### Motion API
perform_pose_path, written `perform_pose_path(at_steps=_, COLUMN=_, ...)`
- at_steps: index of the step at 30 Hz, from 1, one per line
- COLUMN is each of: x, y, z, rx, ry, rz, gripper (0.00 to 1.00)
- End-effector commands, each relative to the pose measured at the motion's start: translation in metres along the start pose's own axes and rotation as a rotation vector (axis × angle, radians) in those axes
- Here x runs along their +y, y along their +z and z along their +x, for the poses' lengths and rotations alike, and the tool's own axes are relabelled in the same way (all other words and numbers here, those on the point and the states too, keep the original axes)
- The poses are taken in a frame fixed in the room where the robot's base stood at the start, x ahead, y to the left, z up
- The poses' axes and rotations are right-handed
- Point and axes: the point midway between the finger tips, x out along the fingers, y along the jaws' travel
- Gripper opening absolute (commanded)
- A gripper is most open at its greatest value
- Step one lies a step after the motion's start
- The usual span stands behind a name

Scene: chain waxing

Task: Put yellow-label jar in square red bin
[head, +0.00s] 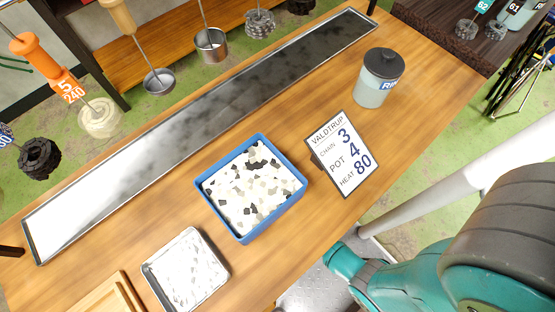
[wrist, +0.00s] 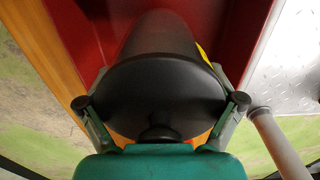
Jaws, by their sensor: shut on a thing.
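In the wrist view, my gripper (wrist: 162,92) is shut on a jar with a black lid (wrist: 160,75). A sliver of yellow label (wrist: 204,54) shows at its upper right side. Red walls of the bin (wrist: 83,28) show beyond the jar, on both its left and right. The jar's far end and the bin floor are hidden, so I cannot tell how deep the jar sits or whether it touches the bin. The head view shows my arm at the lower right, but not the gripper, this jar or the red bin.
In the head view, a blue tray (head: 248,238) of wax chips, a silvery tray (head: 186,268), a sign (head: 342,155), a black-lidded jar with a blue label (head: 379,80) and a long metal trough (head: 200,130) occupy the wooden bench (head: 440,60). Tread-plate metal (wrist: 296,60) lies right in the wrist view.

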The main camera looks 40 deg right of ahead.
Motion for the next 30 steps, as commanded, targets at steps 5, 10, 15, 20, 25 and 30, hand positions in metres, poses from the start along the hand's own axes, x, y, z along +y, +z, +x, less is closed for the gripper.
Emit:
perform_pose_path(at_steps=5, x=0.001, y=0.000, z=0.011, rx=0.000, ry=0.001, rz=0.001, gripper=0.32)
perform_pose_path(at_steps=10, x=0.001, y=0.000, z=0.028, rx=0.000, ry=0.000, rz=0.001, gripper=0.32)
perform_pose_path(at_steps=15, x=0.001, y=0.000, z=0.043, rx=0.000, ry=0.000, rz=0.001, gripper=0.32)
perform_pose_path(at_steps=20, x=0.001, y=0.000, z=0.047, rx=0.000, ry=0.002, rz=0.001, gripper=0.32)
perform_pose_path(at_steps=25, x=0.001, y=0.000, z=0.047, rx=0.000, ry=0.002, rz=0.001, gripper=0.32)
perform_pose_path(at_steps=30, x=0.000, y=0.000, z=0.049, rx=0.000, ry=0.000, rz=0.001, gripper=1.00)
